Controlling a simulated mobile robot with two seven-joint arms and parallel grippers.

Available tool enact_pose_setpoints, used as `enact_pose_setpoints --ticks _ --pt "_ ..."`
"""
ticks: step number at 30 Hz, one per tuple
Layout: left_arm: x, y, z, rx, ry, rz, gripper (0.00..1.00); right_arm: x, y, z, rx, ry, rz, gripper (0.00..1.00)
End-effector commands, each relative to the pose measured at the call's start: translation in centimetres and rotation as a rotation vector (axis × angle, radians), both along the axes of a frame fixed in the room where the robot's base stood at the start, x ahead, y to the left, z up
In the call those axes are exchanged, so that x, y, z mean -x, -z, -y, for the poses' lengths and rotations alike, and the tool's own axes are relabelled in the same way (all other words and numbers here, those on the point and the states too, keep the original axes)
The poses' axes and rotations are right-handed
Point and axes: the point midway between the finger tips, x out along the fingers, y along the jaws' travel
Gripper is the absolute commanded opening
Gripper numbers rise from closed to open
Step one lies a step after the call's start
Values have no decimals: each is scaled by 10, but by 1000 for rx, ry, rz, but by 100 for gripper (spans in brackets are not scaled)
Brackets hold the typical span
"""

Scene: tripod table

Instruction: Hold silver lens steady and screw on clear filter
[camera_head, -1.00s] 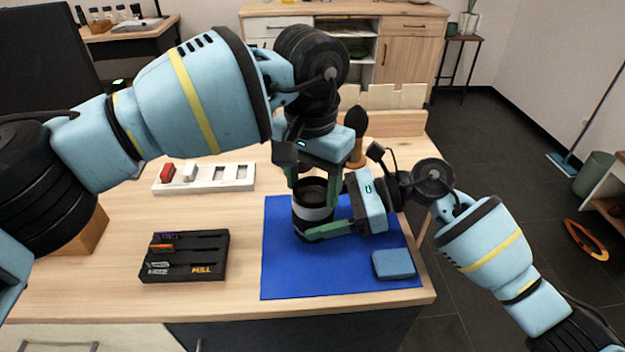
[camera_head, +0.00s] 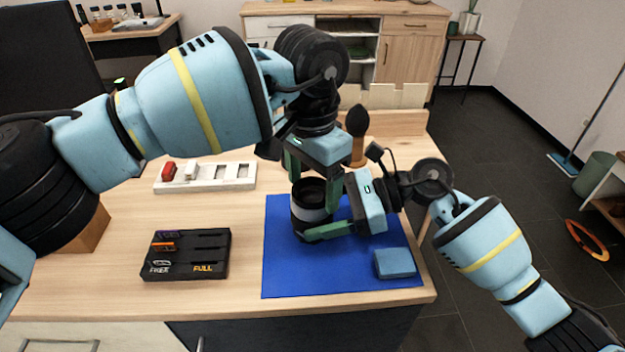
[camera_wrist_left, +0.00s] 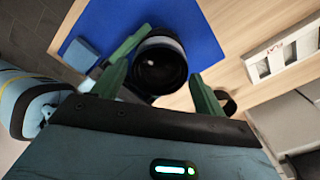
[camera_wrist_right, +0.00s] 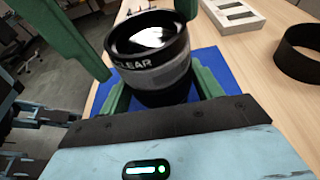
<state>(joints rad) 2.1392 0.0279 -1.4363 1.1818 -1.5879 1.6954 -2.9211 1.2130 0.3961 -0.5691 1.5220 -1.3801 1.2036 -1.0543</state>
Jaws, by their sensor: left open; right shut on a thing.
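The silver lens (camera_head: 313,214), black with a silver band, stands upright on the blue mat (camera_head: 285,270). My right gripper (camera_head: 325,217) is shut on its body from the right side. In the right wrist view, a black-rimmed clear filter (camera_wrist_right: 147,40), with the word CLEAR below its rim, sits at the lens's top. I cannot tell how far it is threaded. My left gripper (camera_head: 313,178) is open just above, its fingers on either side of the filter. The left wrist view looks down onto the round glass (camera_wrist_left: 160,68) between the spread fingers.
A blue block (camera_head: 394,263) lies on the mat's right. A black slotted case (camera_head: 185,255) and a white slotted tray (camera_head: 205,177) lie to the left. A black ring (camera_wrist_right: 300,52) stands on the table. A black-tipped brush (camera_head: 356,130) is behind my grippers.

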Motion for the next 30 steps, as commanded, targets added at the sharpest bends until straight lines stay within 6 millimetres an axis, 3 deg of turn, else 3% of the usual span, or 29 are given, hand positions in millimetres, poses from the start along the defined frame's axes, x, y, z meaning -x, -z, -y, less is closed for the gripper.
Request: enact_pose_setpoints --ticks 5,12,20,30 --pt "0 -1 0 1 -29 0 72 -3 2 3 5 10 1 52" --pt "0 -1 0 1 -229 3 72 -4 2 4 7 13 2 52" --pt "0 -1 0 1 -281 3 72 -4 2 5 8 14 1 52" --pt "1 -1 0 2 -519 4 72 -4 2 5 8 14 1 52"
